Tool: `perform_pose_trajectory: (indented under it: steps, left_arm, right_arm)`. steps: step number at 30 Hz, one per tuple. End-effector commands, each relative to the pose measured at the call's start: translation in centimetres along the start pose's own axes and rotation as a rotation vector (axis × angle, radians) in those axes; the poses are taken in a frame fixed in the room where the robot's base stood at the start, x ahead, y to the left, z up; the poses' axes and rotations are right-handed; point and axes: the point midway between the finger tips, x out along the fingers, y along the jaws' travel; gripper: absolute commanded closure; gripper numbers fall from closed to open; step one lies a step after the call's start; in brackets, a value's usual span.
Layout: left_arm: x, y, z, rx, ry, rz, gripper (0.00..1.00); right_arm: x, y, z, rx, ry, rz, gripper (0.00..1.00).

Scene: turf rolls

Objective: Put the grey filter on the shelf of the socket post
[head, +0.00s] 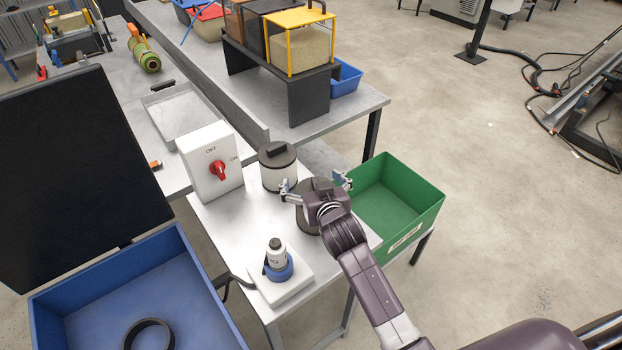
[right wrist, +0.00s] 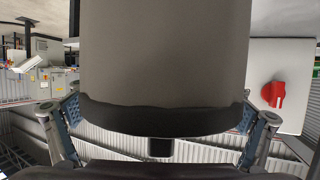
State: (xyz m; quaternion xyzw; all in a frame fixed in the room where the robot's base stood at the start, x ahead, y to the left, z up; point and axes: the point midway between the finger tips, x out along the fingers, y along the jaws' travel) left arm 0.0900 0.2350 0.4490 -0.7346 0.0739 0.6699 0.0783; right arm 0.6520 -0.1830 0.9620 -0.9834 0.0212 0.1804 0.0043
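The grey filter (head: 308,220), a grey cylinder with a dark top, stands on the white table, partly hidden by my right gripper. It fills the middle of the right wrist view (right wrist: 165,60), its dark rim toward the gripper. My right gripper (head: 317,184) is open around the filter's top, one finger on each side, with small gaps in the head view. In the right wrist view the finger pads (right wrist: 158,120) look close to its sides. A white block with a blue collar and grey plug (head: 277,262) may be the socket post; I cannot tell. My left gripper is not in view.
A pale filter with a black cap (head: 279,172) stands just behind the grey one. A white switch box with a red knob (head: 210,163) is at left. A green crate (head: 415,205) adjoins the table on the right; a blue bin (head: 120,290) is lower left.

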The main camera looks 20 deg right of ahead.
Motion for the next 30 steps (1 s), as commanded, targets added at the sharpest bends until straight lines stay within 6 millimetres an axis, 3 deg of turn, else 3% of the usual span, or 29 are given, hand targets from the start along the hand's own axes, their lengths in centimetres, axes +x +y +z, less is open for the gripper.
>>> perform_pose_trajectory:
  steps: [9,14,30]
  left_arm:
    - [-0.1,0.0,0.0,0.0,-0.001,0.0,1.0]
    - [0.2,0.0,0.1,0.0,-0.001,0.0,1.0]
    - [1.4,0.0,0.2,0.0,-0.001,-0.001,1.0]
  right_arm:
    - [-0.1,0.0,-0.2,0.0,0.001,0.0,0.04]
    - [-1.3,0.0,0.0,0.0,0.0,-0.001,0.04]
    - [-10.7,0.0,0.0,0.001,0.0,-0.001,0.04]
